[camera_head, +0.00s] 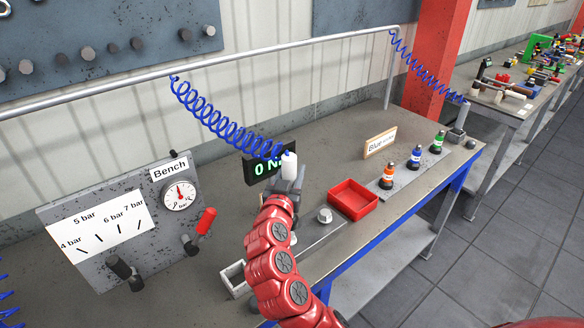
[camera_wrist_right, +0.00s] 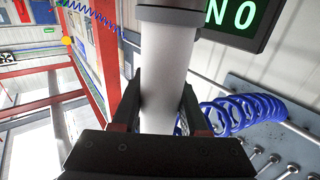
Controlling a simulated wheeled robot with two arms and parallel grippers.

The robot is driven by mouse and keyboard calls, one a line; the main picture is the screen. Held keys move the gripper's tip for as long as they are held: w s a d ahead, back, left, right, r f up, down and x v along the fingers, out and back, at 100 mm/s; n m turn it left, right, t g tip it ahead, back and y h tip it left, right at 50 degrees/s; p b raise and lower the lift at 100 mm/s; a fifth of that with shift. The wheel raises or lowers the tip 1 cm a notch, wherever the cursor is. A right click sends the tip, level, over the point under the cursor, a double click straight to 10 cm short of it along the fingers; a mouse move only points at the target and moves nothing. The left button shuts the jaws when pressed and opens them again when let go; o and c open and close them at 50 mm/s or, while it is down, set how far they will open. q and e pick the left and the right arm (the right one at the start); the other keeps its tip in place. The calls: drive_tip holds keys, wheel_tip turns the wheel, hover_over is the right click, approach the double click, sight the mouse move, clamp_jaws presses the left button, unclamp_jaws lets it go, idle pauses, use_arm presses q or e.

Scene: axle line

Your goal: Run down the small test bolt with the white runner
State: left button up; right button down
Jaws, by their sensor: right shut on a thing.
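The white runner (camera_head: 289,164) is upright in my right gripper (camera_head: 288,184), above the bench, with a coiled blue hose meeting its top. In the right wrist view, the runner's white body (camera_wrist_right: 165,75) stands between the two dark fingers of the right gripper (camera_wrist_right: 161,105), which are shut on it. A round grey metal piece (camera_head: 324,215) sits on a flat strip to the right of my arm; I cannot tell whether it is the small test bolt. My arm hides the bench below the runner, and the runner's lower end is hidden. My left gripper is not in view.
A red tray (camera_head: 353,199) lies right of my arm. Orange, blue and green runners (camera_head: 416,157) stand on a plate near the "Blue" sign (camera_head: 380,143). A dark display (camera_head: 262,164) is behind the runner. The pressure panel (camera_head: 125,225) with its red-handled lever (camera_head: 203,226) is left.

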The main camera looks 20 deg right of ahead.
drive_tip(key=shift+f+b, duration=0.4)
drive_tip(key=shift+f, duration=0.85)
drive_tip(key=shift+b, duration=0.55)
drive_tip(key=shift+s+f+b, duration=0.1)
drive_tip(key=shift+f+b, duration=1.55)
drive_tip(key=shift+b, duration=0.7)
drive_tip(key=shift+f+b, duration=0.5)
drive_tip(key=shift+f, duration=0.05)
idle(1.7)
drive_tip(key=shift+r+b, duration=0.1)
drive_tip(key=shift+b, duration=0.2)
idle(1.3)
